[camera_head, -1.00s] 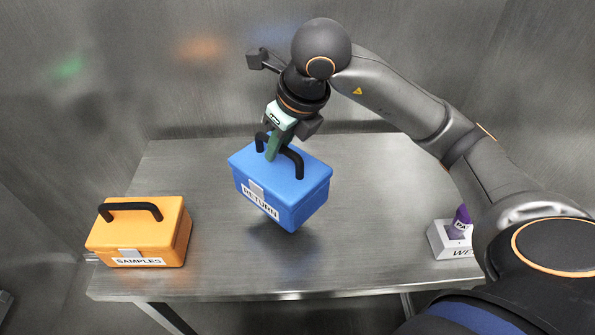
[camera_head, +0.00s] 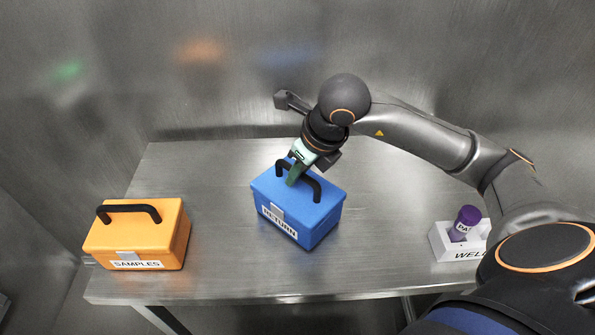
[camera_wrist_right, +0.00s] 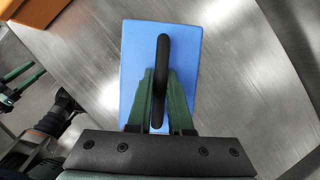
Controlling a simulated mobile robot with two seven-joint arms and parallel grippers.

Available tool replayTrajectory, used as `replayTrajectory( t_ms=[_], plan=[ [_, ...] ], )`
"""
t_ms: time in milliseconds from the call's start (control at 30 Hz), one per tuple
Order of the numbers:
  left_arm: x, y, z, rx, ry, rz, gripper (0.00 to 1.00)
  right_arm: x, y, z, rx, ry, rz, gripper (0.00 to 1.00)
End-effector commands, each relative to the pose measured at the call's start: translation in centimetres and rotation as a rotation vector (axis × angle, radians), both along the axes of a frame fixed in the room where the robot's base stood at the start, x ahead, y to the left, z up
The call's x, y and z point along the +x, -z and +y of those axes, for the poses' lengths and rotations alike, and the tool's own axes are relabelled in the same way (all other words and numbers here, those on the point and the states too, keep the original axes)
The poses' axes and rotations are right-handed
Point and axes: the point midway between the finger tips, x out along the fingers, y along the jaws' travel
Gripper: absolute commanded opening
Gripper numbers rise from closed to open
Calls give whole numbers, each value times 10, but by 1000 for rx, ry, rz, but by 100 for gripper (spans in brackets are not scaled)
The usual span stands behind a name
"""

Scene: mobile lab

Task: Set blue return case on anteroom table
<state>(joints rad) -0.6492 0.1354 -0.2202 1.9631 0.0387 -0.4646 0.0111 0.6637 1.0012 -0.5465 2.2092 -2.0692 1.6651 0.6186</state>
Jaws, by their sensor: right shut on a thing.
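The blue return case (camera_head: 297,208), with a black handle and a "RETURN" label, is at the middle of the steel table (camera_head: 220,240). It sits turned at an angle and appears to rest on the tabletop or be very close to it. My right gripper (camera_head: 292,180) is shut on the case's black handle from above. In the right wrist view the green fingers stand on both sides of the handle (camera_wrist_right: 162,70), over the blue lid (camera_wrist_right: 188,45). My left gripper does not show in the head view.
An orange case (camera_head: 140,236) labelled "SAMPLES" stands at the table's left end. A white block (camera_head: 456,246) holding a purple-capped tube (camera_head: 466,222) stands at the right. Steel walls close in the back and the left. Bare tabletop lies on both sides of the blue case.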

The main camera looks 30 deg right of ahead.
Motion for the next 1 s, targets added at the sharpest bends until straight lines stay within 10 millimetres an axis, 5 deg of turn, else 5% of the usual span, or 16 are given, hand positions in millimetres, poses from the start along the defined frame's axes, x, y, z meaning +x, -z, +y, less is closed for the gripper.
replayTrajectory(
  t_ms=[67, 100, 367, 733, 1000],
  plan=[
    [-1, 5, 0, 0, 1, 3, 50, 1, 2, 0, 1, 0, -4, 0],
    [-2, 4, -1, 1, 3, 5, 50, 0, 3, 0, 0, 0, 1, 21],
    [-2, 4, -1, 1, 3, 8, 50, 0, 2, 0, 0, 1, 1, 48],
    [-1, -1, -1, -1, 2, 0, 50, -1, -6, 0, 0, 0, -2, 48],
    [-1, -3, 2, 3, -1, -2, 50, -21, -58, -6, -1, 1, -6, 48]
  ],
)
